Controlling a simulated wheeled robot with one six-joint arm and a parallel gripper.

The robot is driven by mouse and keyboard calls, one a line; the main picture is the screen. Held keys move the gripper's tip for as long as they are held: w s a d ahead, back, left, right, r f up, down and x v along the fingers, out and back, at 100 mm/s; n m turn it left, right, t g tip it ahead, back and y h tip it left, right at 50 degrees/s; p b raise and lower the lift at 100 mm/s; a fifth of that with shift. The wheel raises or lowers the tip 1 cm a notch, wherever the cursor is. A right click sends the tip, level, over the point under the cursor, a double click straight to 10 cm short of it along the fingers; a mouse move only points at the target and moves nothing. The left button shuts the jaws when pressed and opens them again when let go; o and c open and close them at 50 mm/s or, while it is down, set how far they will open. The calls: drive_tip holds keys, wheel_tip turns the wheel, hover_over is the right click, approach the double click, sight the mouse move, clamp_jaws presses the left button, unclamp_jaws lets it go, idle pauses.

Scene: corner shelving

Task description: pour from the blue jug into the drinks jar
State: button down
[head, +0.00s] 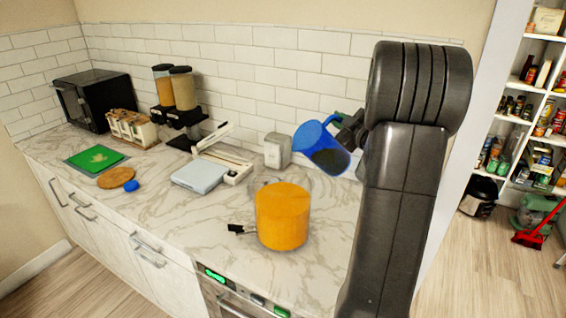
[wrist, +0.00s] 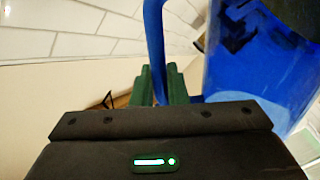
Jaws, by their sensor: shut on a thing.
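The blue jug (head: 314,139) is held in the air, tilted, with a dark area on its lower side; I cannot tell if that is its contents. In the wrist view the jug (wrist: 245,60) fills the right side, with its handle at the middle. My gripper (head: 347,122) is shut on the handle; its green fingers (wrist: 163,85) show in the wrist view. A large orange container (head: 282,217) with a black tap-like part at its lower left stands on the counter and looks like the drinks jar. The jug is above and to the right of it, apart from it.
On the marble counter (head: 215,225) stand a grey metal box (head: 277,150), a pale blue-grey scale-like device (head: 199,173), a cereal dispenser (head: 183,90), a wooden rack (head: 132,128) and a black microwave (head: 92,100). A tiled wall runs behind. Pantry shelves (head: 535,100) are at right.

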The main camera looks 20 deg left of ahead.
drive_tip(key=shift+s+f, duration=0.15)
drive_tip(key=shift+f, duration=0.05)
drive_tip(key=shift+d+f+m, duration=0.15)
drive_tip(key=shift+f+m, duration=0.1)
drive_tip(key=shift+m, duration=0.15)
drive_tip(key=shift+w+d+f+m, duration=0.3)
drive_tip(key=shift+w+f+m, duration=0.15)
drive_tip(key=shift+f, duration=0.1)
drive_tip(key=shift+w+d+f+m, duration=0.25)
drive_tip(key=shift+w+f+m, duration=0.15)
drive_tip(key=shift+f, duration=0.15)
drive_tip(key=shift+w+d+f+m+b, duration=1.35)
drive_tip(key=shift+f+m, duration=1.7)
drive_tip(key=shift+f, duration=2.55)
drive_tip(key=shift+w+d+r+p, duration=0.1)
drive_tip(key=shift+w+r+p, duration=0.1)
drive_tip(key=shift+r+p, duration=0.55)
drive_tip(key=shift+w+a+r+p, duration=0.15)
drive_tip(key=shift+r+p, duration=0.25)
drive_tip(key=shift+r, duration=0.8)
drive_tip(key=shift+w+d+r+p, duration=0.2)
drive_tip(key=shift+r+p, duration=0.35)
drive_tip(key=shift+r, duration=0.4)
drive_tip(key=shift+w+r, duration=0.1)
drive_tip(key=shift+r, duration=0.05)
